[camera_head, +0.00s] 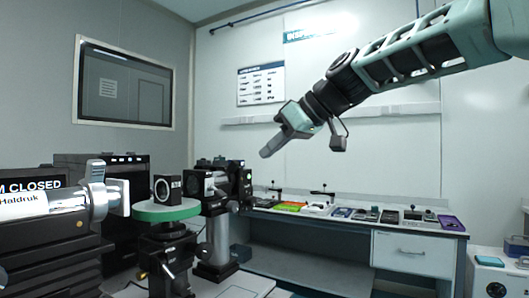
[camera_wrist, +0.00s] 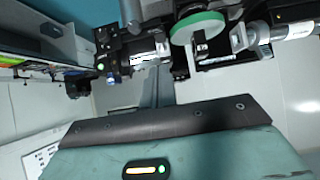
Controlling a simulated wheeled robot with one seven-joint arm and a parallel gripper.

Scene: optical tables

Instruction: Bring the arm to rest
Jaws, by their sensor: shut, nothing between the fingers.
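My arm reaches in from the upper right in the head view, raised in the air with its forearm sloping down to the left. My gripper (camera_head: 269,150) points down and left at its end, above the benches and touching nothing. Its fingers are shut with nothing between them. In the wrist view the teal gripper body and its dark front edge fill the lower part, and the benches appear upside down beyond.
At the left, a round green platform (camera_head: 165,213) carries a small black block (camera_head: 168,190). Black optical mounts (camera_head: 215,185) stand beside it. Air around my gripper is clear.

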